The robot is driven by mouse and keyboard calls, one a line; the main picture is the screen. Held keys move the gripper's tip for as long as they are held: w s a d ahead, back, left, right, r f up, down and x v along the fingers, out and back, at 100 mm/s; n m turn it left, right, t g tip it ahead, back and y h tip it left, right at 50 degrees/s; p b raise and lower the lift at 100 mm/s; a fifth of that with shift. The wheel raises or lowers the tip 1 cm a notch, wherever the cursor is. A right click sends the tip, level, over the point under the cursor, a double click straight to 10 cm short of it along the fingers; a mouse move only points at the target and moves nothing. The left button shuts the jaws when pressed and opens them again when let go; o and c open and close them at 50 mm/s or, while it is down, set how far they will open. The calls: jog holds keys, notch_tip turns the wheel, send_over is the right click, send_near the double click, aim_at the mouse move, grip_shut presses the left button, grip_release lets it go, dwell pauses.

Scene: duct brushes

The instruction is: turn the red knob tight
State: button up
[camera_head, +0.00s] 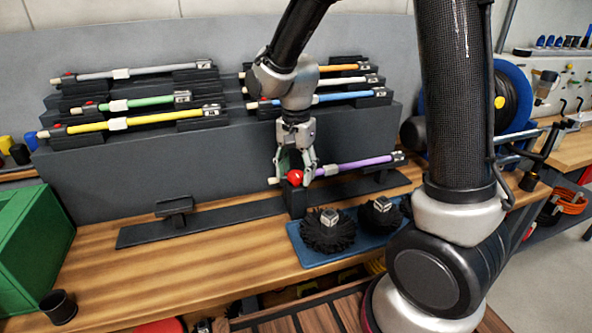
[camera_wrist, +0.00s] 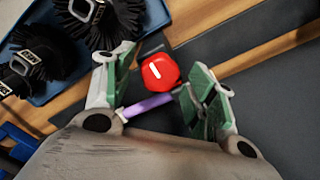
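The red knob (camera_head: 295,177) is at the left end of the purple rod (camera_head: 362,164), which lies on the low dark support at the right. My gripper (camera_head: 297,171) points down over the knob, with its fingers on either side. In the wrist view the knob (camera_wrist: 160,73), with a white mark on its face, shows between the green-padded fingers of my gripper (camera_wrist: 163,65). Gaps show between the knob and both pads, so the gripper is open. Part of the purple rod (camera_wrist: 148,106) shows below the knob; the rest is hidden by my gripper.
A blue tray (camera_head: 310,262) with two black brushes (camera_head: 327,232) lies just in front of the knob. Yellow (camera_head: 145,119), green (camera_head: 150,102) and other rods rest on the grey stepped rack behind. An empty dark support (camera_head: 200,222) is at the left.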

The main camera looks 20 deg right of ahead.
aim_at(296, 174)
notch_tip(296, 174, up, 12)
dwell(0.7)
